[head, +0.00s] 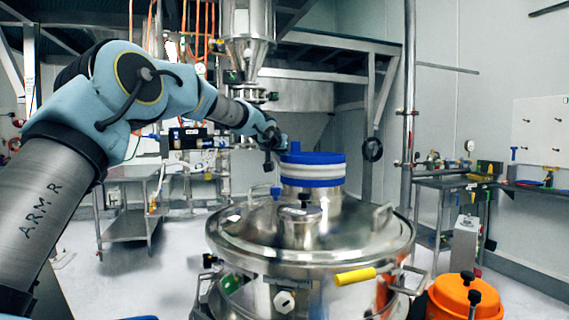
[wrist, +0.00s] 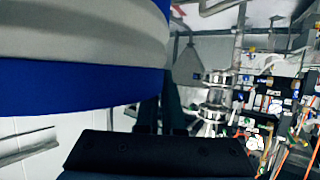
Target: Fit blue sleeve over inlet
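The blue sleeve (head: 313,158) is a wide ring with a blue top, a pale middle band and a blue lower band. It sits upright in line with the steel inlet (head: 312,196) on the machine's lid. Its lower edge meets or overlaps the inlet's top; I cannot tell how far down it reaches. My gripper (head: 280,142) is at the sleeve's upper left side, close against it. In the wrist view the sleeve (wrist: 80,85) fills the upper left. My dark fingers (wrist: 165,112) run close together up to its edge. The fingertips are partly hidden, so their grip is unclear.
An orange container (head: 465,298) stands at the lower right. A steel hopper (head: 248,40) hangs behind. A workbench (head: 455,185) stands at right.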

